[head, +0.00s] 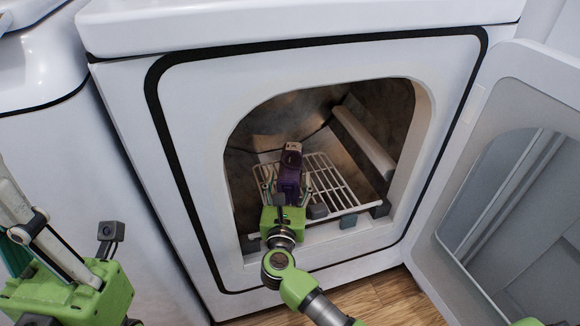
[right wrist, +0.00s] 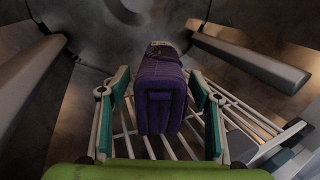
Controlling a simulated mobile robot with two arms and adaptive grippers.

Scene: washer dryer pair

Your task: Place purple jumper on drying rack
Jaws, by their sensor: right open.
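The purple jumper (head: 290,172) is a folded, upright-looking bundle inside the open dryer, over the white wire drying rack (head: 333,183). In the right wrist view the jumper (right wrist: 160,95) stands above the bars of the rack (right wrist: 240,118). My right gripper (head: 287,190) reaches in through the dryer opening and is open. In the right wrist view its fingers (right wrist: 160,88) are to either side of the jumper, with gaps visible. The underside of the jumper is hidden. My left gripper (head: 32,225) is outside, at the lower left; its fingertips are partly cut off.
The dryer (head: 190,110) has a narrow arched opening around my right arm. Its door (head: 490,110) stands open on the right. Drum fins (head: 362,140) flank the rack inside. Another white appliance (head: 55,150) stands at left. Wooden floor (head: 385,300) shows below.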

